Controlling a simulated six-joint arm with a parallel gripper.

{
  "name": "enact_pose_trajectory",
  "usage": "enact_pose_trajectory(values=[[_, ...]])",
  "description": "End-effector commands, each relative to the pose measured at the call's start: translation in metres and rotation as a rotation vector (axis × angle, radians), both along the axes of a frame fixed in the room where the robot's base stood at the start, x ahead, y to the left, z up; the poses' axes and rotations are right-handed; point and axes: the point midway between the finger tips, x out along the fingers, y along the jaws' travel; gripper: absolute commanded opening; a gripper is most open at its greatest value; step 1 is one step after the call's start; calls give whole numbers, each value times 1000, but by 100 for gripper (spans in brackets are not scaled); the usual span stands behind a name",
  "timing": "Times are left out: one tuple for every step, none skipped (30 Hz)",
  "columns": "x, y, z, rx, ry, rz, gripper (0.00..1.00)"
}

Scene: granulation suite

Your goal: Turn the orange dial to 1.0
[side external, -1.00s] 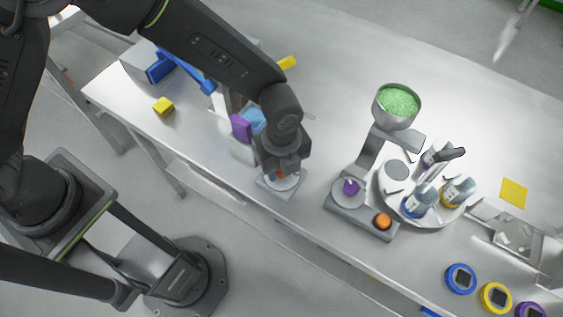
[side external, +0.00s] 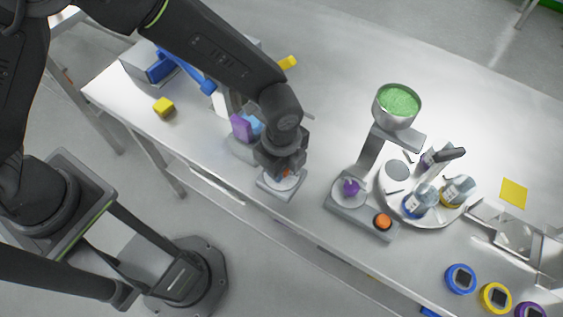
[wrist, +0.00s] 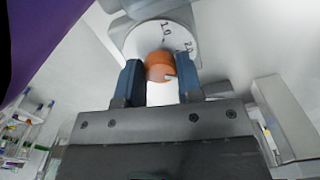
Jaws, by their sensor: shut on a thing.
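The orange dial (wrist: 160,66) sits between the two blue-grey fingertips of my gripper (wrist: 160,74) in the wrist view. My gripper is shut on it. A white scale plate (wrist: 137,43) lies behind the dial, with "1.0" and "2.0" readable on it. A small pale mark shows on the lower right of the dial; I cannot tell which number it points at. In the side view, my gripper (side external: 284,170) reaches down over the dial's grey base (side external: 280,190) near the table's front edge and hides most of the dial.
To the right are a stand with a bowl of green granules (side external: 399,101), an orange button (side external: 383,222) and a round tray (side external: 430,219) of bottles.

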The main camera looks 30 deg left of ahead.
Motion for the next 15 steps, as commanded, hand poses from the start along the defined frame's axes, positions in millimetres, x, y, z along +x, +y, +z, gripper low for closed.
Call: enact_pose_trajectory(values=[[0,-1,0,-2,-1,1,10],[0,-1,0,-2,-1,1,10],[0,-1,0,-2,-1,0,10],[0,-1,0,-2,-1,0,10],[0,-1,0,-2,-1,0,10],[0,-1,0,-2,-1,-1,10],[0,-1,0,-2,-1,-1,34],[0,-1,0,-2,-1,-1,37],[0,-1,0,-2,-1,-2,41],[0,-1,0,-2,-1,-2,44],[0,-1,0,-2,-1,-2,47],[0,-1,0,-2,-1,-2,51],[0,-1,0,-1,-1,-2,54],[0,-1,0,-1,-1,-2,56],[0,-1,0,-1,-1,-3,59]])
